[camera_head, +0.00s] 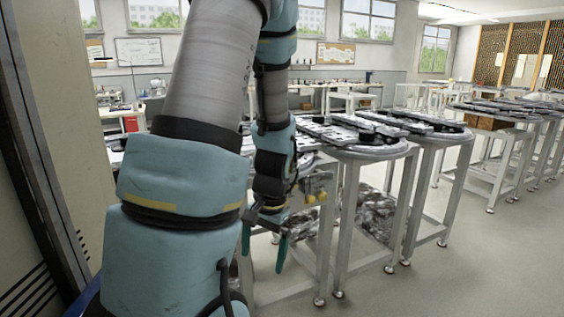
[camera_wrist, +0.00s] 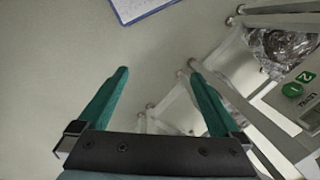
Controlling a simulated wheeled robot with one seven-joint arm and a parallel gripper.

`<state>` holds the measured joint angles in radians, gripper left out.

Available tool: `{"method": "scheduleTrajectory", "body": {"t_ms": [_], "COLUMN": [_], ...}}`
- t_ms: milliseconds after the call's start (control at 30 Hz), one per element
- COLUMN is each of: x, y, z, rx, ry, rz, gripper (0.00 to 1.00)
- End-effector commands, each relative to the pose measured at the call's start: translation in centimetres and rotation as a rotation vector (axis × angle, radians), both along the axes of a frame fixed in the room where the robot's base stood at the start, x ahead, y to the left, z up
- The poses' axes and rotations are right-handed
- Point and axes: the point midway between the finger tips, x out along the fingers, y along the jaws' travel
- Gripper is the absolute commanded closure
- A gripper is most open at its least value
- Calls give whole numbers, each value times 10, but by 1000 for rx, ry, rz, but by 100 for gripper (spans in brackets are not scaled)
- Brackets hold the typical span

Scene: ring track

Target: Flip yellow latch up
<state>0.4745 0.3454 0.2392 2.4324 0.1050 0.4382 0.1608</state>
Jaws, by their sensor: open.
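My gripper (camera_head: 263,258) hangs with its teal fingers pointing down in front of the nearest table frame in the head view. In the wrist view my gripper (camera_wrist: 158,73) is open, with nothing between the fingers and floor beyond them. Small yellow parts (camera_head: 316,197) show just right of my wrist in the head view, near the table's edge. I cannot tell whether one of them is the yellow latch. No yellow latch shows in the wrist view.
White-legged tables (camera_head: 345,225) with grey tracks (camera_head: 368,124) on top run to the right. A pale cabinet side (camera_head: 60,120) stands at the left. The floor (camera_head: 490,265) at right is clear.

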Motion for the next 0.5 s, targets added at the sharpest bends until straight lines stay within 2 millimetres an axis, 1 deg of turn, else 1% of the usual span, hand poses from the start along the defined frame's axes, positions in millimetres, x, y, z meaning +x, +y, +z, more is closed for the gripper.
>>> {"method": "scheduleTrajectory", "body": {"t_ms": [33, 100, 200, 333, 500], "x": [-2, -6, -11, -16, -19], "y": [5, 9, 16, 21, 23], "z": [23, 43, 67, 84, 89], "rx": [-45, -90, -135, -164, -174], "ry": [-38, -80, -132, -175, -191], "rz": [83, 176, 283, 366, 398], "gripper": [0, 0, 0, 0, 0]}}
